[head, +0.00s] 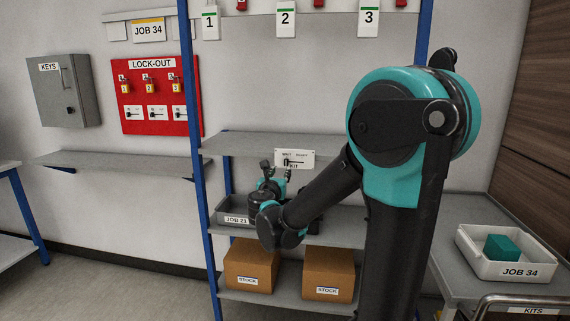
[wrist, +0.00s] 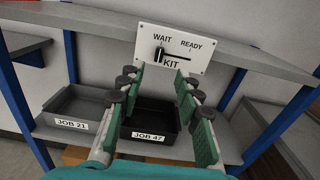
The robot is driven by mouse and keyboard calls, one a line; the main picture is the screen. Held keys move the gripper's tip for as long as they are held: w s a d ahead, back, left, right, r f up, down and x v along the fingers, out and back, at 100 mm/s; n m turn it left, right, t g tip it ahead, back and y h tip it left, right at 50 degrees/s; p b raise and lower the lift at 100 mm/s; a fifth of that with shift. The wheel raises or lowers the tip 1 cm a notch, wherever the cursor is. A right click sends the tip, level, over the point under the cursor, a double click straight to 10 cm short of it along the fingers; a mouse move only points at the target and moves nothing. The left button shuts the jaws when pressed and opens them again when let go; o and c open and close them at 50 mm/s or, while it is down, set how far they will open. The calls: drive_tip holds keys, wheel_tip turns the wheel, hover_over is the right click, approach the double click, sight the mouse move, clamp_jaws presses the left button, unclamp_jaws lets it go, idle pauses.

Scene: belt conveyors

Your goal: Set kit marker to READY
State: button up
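The kit marker is a white plate lettered WAIT, READY and KIT (wrist: 184,67), fixed at the front edge of a shelf; it also shows in the head view (head: 307,160). Its black knob (wrist: 160,54) sits at the left, under WAIT, with a thin dark bar or slot running right from it toward below READY. My gripper (wrist: 158,80) is open and empty, its fingers pointing up at the plate from just below. In the head view my gripper (head: 276,169) appears right at the plate's lower left. I cannot tell whether it touches.
A grey JOB 21 tray (wrist: 70,125) and a black JOB 47 tray (wrist: 150,136) stand on the shelf below. Cartons (head: 251,266) sit lower. A white JOB 34 tray (head: 480,262) holding a teal block is at right. A red LOCK-OUT board (head: 160,95) hangs at left.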

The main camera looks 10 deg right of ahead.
sight(286, 161)
drive_tip(key=x, duration=1.1)
drive_tip(key=shift+w, duration=0.1)
clamp_jaws()
drive_tip(key=shift+d, duration=0.1)
